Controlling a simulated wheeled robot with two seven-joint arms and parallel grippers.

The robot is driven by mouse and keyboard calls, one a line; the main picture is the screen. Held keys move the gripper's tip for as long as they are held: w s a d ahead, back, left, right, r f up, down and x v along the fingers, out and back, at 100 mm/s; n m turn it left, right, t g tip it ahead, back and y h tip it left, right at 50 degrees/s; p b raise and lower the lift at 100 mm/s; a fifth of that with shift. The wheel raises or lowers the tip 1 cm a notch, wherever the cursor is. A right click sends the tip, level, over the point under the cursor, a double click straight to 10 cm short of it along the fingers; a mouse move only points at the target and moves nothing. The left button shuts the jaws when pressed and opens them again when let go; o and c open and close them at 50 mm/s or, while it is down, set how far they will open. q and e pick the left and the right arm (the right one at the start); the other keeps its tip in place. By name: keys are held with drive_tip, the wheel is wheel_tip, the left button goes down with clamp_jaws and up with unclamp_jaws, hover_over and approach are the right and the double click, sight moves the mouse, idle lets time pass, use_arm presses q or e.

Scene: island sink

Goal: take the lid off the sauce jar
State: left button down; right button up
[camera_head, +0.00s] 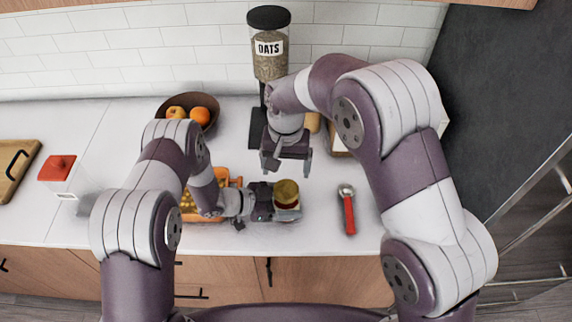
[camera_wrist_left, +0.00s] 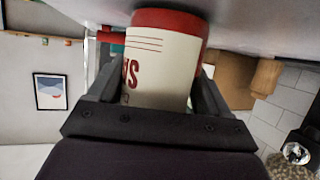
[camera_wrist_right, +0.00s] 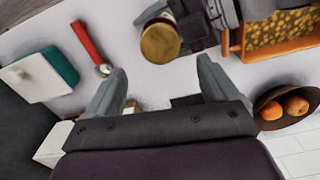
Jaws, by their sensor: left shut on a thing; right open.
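The sauce jar (camera_wrist_left: 160,65) stands on the white counter, with a pale label and red band. Its gold lid (camera_head: 287,190) is on top and also shows in the right wrist view (camera_wrist_right: 160,42). My left gripper (camera_head: 284,206) is shut around the jar's body from the left, below the lid; its fingers flank the label in the left wrist view (camera_wrist_left: 155,80). My right gripper (camera_head: 287,163) is open and empty, pointing down above and behind the jar. In the right wrist view the lid lies just beyond the right fingertips (camera_wrist_right: 162,72), apart from them.
A red-handled scoop (camera_head: 348,212) lies right of the jar. An orange basket (camera_wrist_right: 270,40) sits beside my left arm. The fruit bowl (camera_head: 205,101) and oats dispenser (camera_head: 269,60) stand at the back. A teal-and-white box (camera_wrist_right: 40,75) shows in the right wrist view.

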sight(286, 189)
drive_tip(key=m, duration=0.7)
drive_tip(key=shift+f+m, duration=0.1)
drive_tip(key=shift+m, duration=0.2)
wheel_tip(286, 189, down, 8)
drive_tip(key=shift+r, duration=0.1)
drive_tip(key=c, duration=0.9)
drive_tip(key=o, duration=1)
